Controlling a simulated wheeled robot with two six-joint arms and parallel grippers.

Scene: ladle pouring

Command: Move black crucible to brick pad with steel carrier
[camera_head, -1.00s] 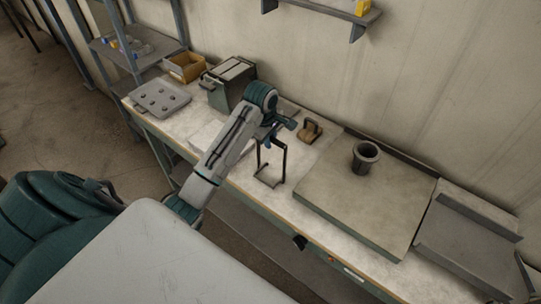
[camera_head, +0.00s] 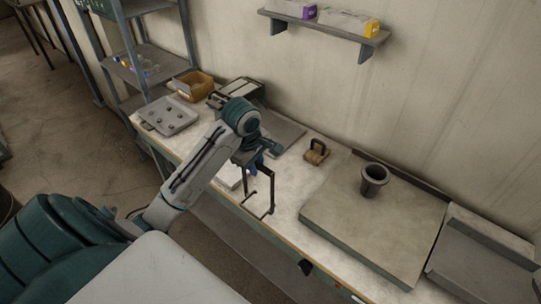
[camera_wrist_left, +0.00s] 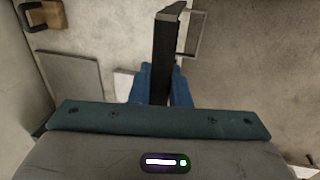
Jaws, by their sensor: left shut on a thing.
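The black crucible (camera_head: 374,181) stands upright on a wide raised slab (camera_head: 335,215) on the bench, right of centre in the head view. My left gripper (camera_head: 254,164) is shut on the steel carrier (camera_head: 271,190), a dark open frame that hangs down over the bench's front part, well left of the crucible. In the left wrist view the blue fingers (camera_wrist_left: 166,85) grip the carrier's dark bar (camera_wrist_left: 166,45), and its loop extends beyond. The carrier is empty. I cannot tell for sure which surface is the brick pad; a pale flat piece (camera_head: 230,178) is partly hidden by my arm.
A brown block with a handle (camera_head: 317,152) sits between carrier and crucible, towards the back. A grey plate (camera_head: 285,136) lies behind my gripper. A metal tray (camera_head: 480,262) is at the right, a plate with knobs (camera_head: 168,116) at the left. A wall shelf (camera_head: 325,27) hangs above.

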